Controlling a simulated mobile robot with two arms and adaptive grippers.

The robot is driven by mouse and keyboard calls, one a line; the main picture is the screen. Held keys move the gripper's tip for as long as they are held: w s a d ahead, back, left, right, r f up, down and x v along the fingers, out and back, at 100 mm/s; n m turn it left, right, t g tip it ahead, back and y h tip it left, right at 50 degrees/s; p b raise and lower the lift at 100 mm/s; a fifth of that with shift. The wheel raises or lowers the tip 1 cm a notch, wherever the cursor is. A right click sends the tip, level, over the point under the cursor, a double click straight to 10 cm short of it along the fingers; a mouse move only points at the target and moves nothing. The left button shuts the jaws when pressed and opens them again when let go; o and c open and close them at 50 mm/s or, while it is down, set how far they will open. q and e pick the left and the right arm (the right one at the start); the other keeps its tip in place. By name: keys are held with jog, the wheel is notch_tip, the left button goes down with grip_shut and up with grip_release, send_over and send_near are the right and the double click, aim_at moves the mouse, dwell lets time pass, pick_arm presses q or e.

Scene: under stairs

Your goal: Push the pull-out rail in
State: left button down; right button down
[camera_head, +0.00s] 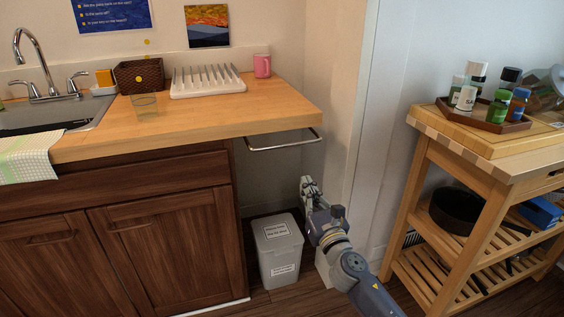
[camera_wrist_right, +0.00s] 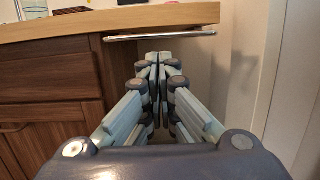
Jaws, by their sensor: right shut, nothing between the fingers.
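The pull-out rail (camera_head: 284,139) is a thin metal frame under the right end of the wooden counter, extending out below its edge. In the right wrist view the rail (camera_wrist_right: 188,35) is a bright horizontal bar just under the counter edge, beyond and above my fingertips. My right gripper (camera_head: 307,182) is shut and empty, below and slightly right of the rail in the head view, apart from it. In the right wrist view my right gripper (camera_wrist_right: 159,57) has its fingers together. My left gripper is not in view.
The wooden counter (camera_head: 225,118) is above, with a dish rack (camera_head: 207,83) and a pink mug (camera_head: 262,66). A grey bin (camera_head: 277,250) stands below the rail. A wall edge is to the right, then a wooden trolley (camera_head: 425,165) with bottles.

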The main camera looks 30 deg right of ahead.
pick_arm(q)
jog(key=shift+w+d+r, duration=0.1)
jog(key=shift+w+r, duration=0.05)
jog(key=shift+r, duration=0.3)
pick_arm(e)
jog(key=x, duration=1.3)
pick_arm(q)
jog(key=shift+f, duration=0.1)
pick_arm(e)
jog(key=shift+w+d, duration=0.1)
